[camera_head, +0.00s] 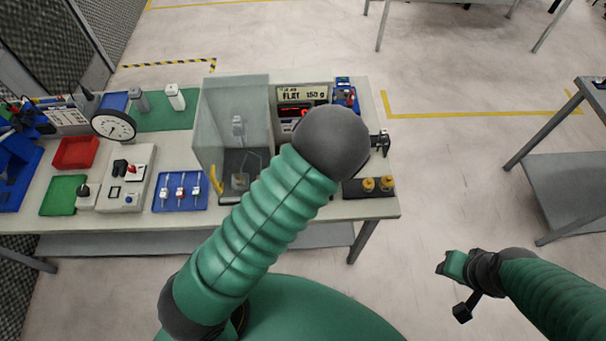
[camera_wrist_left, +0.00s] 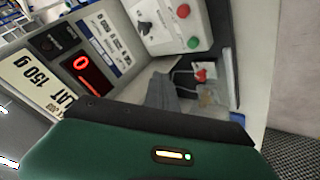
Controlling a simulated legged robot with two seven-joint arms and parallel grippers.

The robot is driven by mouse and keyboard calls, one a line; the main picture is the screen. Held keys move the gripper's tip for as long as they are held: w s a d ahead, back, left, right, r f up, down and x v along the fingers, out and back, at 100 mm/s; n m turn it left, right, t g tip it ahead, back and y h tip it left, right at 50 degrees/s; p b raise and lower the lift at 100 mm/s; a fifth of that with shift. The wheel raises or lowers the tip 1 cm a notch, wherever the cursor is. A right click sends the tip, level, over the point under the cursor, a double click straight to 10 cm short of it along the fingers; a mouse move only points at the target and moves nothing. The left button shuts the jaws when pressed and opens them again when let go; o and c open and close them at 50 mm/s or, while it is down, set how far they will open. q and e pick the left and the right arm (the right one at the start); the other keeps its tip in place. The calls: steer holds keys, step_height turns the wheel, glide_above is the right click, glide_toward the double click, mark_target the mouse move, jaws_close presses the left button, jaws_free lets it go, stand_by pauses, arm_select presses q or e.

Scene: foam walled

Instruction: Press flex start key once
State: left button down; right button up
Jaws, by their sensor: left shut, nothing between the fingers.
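In the left wrist view the panel (camera_wrist_left: 28,82) has a red lit display (camera_wrist_left: 84,75). A pale control box (camera_wrist_left: 165,20) there carries a red button (camera_wrist_left: 183,11), a green button (camera_wrist_left: 193,42) and a black knob; I cannot tell whether one is the flex start key. My left gripper (camera_head: 383,141) is shut and empty, near the bench's right side, partly hidden by my arm. My right gripper (camera_head: 452,265) is off the bench; its jaws are unclear.
The clear enclosure (camera_head: 233,115) rises mid-bench. Left of it are a round dial (camera_head: 113,126), a red bin (camera_head: 76,153), a green tray (camera_head: 64,194) and a blue tray (camera_head: 180,203). A black block with yellow knobs (camera_head: 369,188) lies at the front right.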

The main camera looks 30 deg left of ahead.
arm_select(q)
steer(key=shift+w+a+r, duration=0.25)
steer(key=shift+r, duration=0.05)
arm_select(e)
steer(key=shift+s+r, duration=0.3)
steer(key=shift+s, duration=0.1)
arm_select(q)
steer(key=shift+f, duration=0.1)
arm_select(e)
steer(key=shift+w, duration=0.1)
